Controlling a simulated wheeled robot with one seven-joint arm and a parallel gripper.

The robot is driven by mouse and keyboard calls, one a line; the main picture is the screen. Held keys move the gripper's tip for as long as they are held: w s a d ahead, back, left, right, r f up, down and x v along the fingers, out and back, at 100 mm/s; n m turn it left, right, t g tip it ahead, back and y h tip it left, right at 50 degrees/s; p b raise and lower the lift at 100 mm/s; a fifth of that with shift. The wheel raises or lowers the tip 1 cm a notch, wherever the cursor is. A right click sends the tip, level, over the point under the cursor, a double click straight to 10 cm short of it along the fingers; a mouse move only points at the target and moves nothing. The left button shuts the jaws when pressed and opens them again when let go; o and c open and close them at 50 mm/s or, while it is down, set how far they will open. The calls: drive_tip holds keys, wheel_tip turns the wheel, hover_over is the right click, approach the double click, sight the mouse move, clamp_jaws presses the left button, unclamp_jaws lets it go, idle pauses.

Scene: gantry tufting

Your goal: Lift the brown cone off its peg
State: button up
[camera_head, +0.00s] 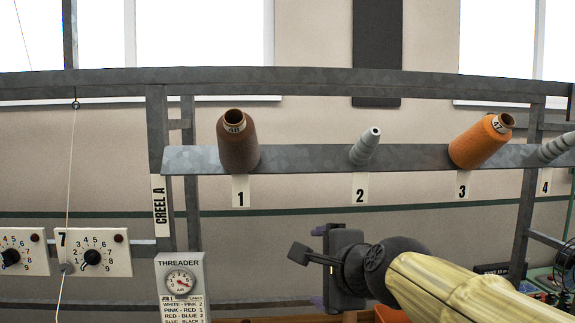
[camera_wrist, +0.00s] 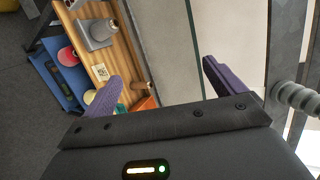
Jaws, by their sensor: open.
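The brown cone (camera_head: 238,148), tagged 48 at its open top, sits on the creel rail (camera_head: 300,159) above the label 1 (camera_head: 240,190). It tilts slightly, and its peg is hidden inside it. My gripper (camera_head: 318,266) is below and to the right of the cone in the head view, well apart from it. In the wrist view my gripper (camera_wrist: 164,82) has its two purple fingers spread wide, with nothing between them. I cannot make out the brown cone on the rail in the wrist view.
An empty grey peg (camera_head: 366,147) stands at label 2. An orange cone (camera_head: 482,141) sits at label 3, and another grey peg (camera_head: 557,147) at label 4. A threader board (camera_head: 181,284) and dial panels (camera_head: 92,252) are lower left. A wooden surface (camera_wrist: 120,45) holds a grey stand (camera_wrist: 97,33).

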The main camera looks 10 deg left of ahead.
drive_tip(key=s+a+r+m+t+y+p, duration=0.1)
drive_tip(key=a+r, duration=0.1)
drive_tip(key=r, duration=0.4)
drive_tip(key=s+a+r+m+t+y, duration=0.1)
drive_tip(key=s+a+r+m, duration=0.1)
drive_tip(key=r, duration=0.4)
drive_tip(key=m+y+p, duration=0.1)
drive_tip(key=m+y, duration=0.2)
approach(240, 131)
drive_tip(key=v, duration=0.5)
drive_tip(key=shift+s+a+f+t, duration=0.2)
drive_tip(key=shift+a+t, duration=0.1)
drive_tip(key=shift+t, duration=0.1)
drive_tip(key=shift+w, duration=0.15)
drive_tip(key=p+x, duration=0.5)
drive_tip(key=x, duration=1.1)
drive_tip(key=shift+w+a+f, duration=0.1)
drive_tip(key=shift+w+a, duration=0.05)
drive_tip(key=shift+a, duration=0.1)
drive_tip(key=shift+w+a, duration=0.15)
drive_tip(key=shift+w, duration=0.25)
